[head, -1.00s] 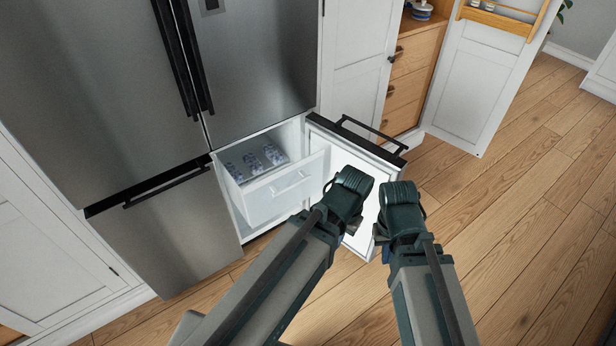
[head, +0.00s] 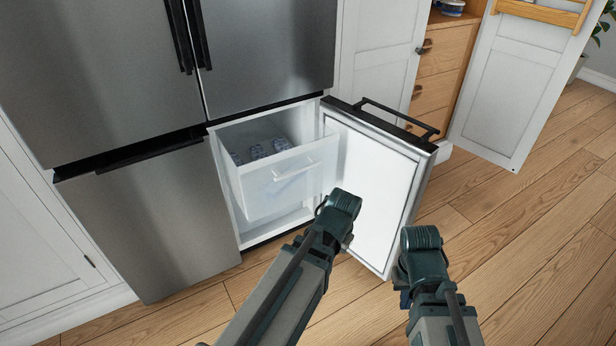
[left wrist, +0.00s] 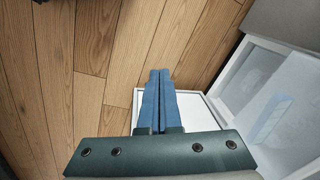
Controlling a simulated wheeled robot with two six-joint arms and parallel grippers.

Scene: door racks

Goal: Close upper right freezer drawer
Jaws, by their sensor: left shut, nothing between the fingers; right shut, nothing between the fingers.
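The upper freezer drawer (head: 275,186), white with a handle on its front, is pulled out of the lower right compartment. Several blue-and-white packages (head: 262,150) lie inside it. The freezer door (head: 370,185) stands swung open to the drawer's right. My left gripper (head: 347,243) is just right of and in front of the drawer front, before the open door; its contact is not clear. In the left wrist view its blue fingers (left wrist: 157,90) are together and empty, with the drawer (left wrist: 265,95) at the right. My right gripper (head: 402,292) is low, near the door's lower outer edge; its fingers are mostly hidden.
The closed lower left freezer door (head: 150,220) is left of the open compartment. The open door's black handle (head: 400,118) sticks out at its top. White cabinets and wooden drawers (head: 440,75) stand behind it. The wooden floor (head: 530,230) is clear at the right.

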